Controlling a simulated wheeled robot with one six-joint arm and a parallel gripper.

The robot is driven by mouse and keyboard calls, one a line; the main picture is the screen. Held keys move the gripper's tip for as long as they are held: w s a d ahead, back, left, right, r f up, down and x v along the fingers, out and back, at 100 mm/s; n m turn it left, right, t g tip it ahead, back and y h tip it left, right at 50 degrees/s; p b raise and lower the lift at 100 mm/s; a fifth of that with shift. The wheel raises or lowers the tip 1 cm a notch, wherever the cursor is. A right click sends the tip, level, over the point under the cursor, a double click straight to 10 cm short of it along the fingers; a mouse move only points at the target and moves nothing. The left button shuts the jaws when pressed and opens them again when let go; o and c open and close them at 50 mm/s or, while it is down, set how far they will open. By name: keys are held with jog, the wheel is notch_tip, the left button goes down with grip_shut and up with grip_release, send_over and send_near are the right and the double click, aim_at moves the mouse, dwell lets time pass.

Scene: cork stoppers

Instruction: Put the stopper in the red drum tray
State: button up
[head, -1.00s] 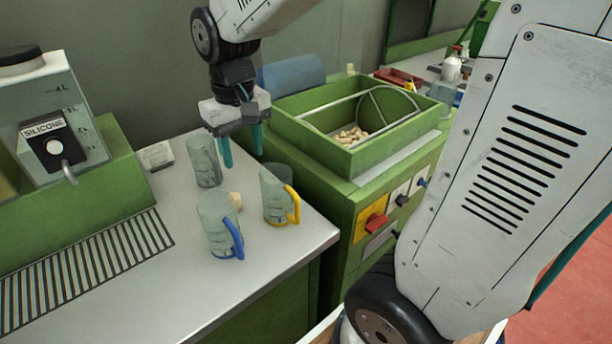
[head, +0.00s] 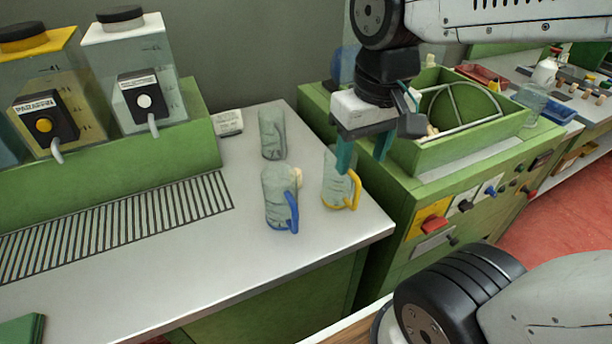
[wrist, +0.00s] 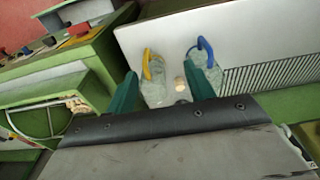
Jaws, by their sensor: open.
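A pale cork stopper (head: 297,177) stands on the grey counter, partly hidden behind the blue-handled jug (head: 277,200). The yellow-handled jug (head: 334,185) is to its right. In the wrist view the stopper (wrist: 180,84) shows between the two jugs. My gripper (head: 362,165) is open and empty, its teal fingers pointing down near the top of the yellow-handled jug. The fingers also show in the wrist view (wrist: 160,75). A red tray (head: 482,75) lies at the back right, beyond the green drum box; whether it is the drum tray I cannot tell.
A clear handleless-looking jug (head: 272,134) stands behind the others. The green box (head: 460,150) with a wire drum is right of the counter; corks show in it in the wrist view. Dispensers (head: 135,75) stand at the back left.

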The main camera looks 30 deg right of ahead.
jog(key=shift+g, duration=0.6)
jog(key=w+a+f, duration=0.1)
jog(key=w+f, duration=0.3)
jog(key=w, duration=0.2)
jog(key=w+a+f, duration=0.1)
jog(key=w+f, duration=0.3)
jog(key=w, duration=0.3)
jog(key=w+a+f, duration=0.1)
jog(key=w+f, duration=0.3)
jog(key=w, duration=0.2)
jog(key=shift+w+a+f, duration=0.1)
jog(key=shift+w, duration=0.2)
jog(key=f, duration=0.8)
jog(key=shift+w+d, duration=0.25)
jog(key=c, duration=1.1)
jog(key=shift+r, duration=0.15)
